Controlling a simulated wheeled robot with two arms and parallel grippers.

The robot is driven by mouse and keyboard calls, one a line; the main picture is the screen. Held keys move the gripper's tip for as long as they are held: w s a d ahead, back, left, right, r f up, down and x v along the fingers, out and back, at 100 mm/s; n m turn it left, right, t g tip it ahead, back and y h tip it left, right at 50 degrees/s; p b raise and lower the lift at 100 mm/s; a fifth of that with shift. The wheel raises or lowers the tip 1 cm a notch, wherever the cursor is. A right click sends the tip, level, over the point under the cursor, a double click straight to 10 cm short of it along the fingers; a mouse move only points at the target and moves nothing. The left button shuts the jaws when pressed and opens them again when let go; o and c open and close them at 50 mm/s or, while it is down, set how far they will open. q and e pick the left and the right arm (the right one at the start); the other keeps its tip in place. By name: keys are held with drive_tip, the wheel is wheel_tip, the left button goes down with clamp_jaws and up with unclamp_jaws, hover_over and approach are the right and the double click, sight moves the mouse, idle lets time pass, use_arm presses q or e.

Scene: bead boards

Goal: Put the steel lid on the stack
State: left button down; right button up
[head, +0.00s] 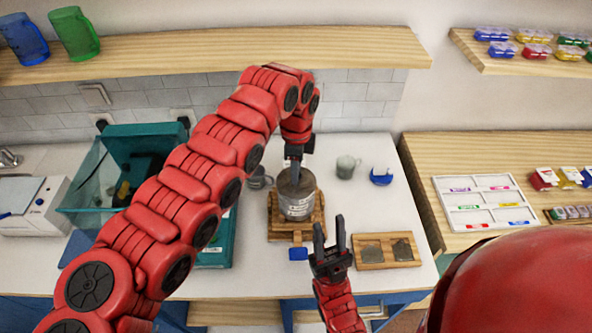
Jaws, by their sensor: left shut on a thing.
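A grey metal stack (298,207) stands upright on a wooden stand (282,233) near the middle of the counter. The steel lid (308,182) shows as a dark round top at the stack's upper end. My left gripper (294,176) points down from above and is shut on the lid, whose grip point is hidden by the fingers. I cannot tell whether the lid rests fully on the stack or sits just above it. My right gripper (331,232) is open and empty, in front and to the right of the stack.
A greenish mug (346,167) and a blue item (381,176) stand at the back right. A teal bin (85,206) is at left.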

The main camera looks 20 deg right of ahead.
use_arm(q)
drive_tip(key=shift+f+b, duration=0.15)
drive_tip(key=shift+b, duration=0.25)
idle(0.5)
drive_tip(key=c, duration=0.6)
unclamp_jaws()
drive_tip(key=shift+o, duration=0.2)
